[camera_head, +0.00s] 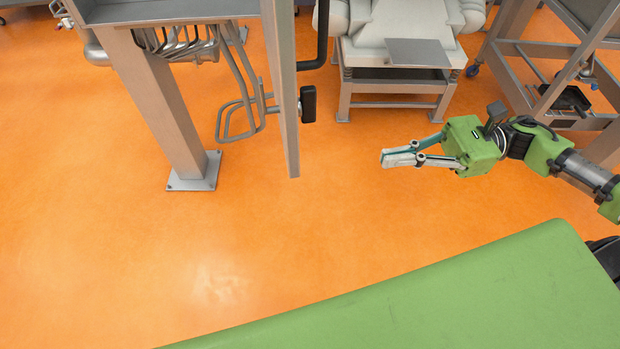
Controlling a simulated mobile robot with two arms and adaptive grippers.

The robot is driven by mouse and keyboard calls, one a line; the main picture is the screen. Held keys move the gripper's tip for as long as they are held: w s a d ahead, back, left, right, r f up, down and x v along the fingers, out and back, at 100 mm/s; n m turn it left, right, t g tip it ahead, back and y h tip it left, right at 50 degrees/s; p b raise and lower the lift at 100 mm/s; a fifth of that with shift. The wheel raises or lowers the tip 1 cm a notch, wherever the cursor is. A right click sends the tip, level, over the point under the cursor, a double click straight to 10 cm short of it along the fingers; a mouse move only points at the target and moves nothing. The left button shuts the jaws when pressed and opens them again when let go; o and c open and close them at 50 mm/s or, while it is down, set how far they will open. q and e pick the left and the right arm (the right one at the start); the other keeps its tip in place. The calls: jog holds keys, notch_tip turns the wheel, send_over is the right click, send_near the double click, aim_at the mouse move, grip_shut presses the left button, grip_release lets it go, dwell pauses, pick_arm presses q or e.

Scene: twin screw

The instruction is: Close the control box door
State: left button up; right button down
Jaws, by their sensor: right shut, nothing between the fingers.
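The control box door (283,85) is a grey panel seen almost edge-on at the upper middle, standing open from the grey control box (170,12) at the upper left. A black handle (308,104) sticks out from the door's right face. The upper part of the door is cut off by the picture's top edge. My right gripper (386,159) is shut and empty, pointing left, to the right of the door and apart from it. My left gripper does not show.
A grey post (160,100) with a foot plate stands on the orange floor left of the door. Bent metal tubes (240,105) hang behind the door. A grey machine stand (395,80) is at the back, and a metal frame (545,65) stands behind my right arm. The floor between door and gripper is clear.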

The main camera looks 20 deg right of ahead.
pick_arm(q)
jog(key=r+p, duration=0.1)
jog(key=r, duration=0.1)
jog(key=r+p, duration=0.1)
jog(key=p, duration=0.1)
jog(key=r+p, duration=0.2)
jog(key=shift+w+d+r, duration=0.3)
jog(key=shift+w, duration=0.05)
pick_arm(e)
jog(key=w+a, duration=0.1)
jog(key=a, duration=1.2)
jog(key=shift+w+a, duration=0.2)
jog(key=shift+w, duration=0.2)
jog(key=shift+f, duration=0.1)
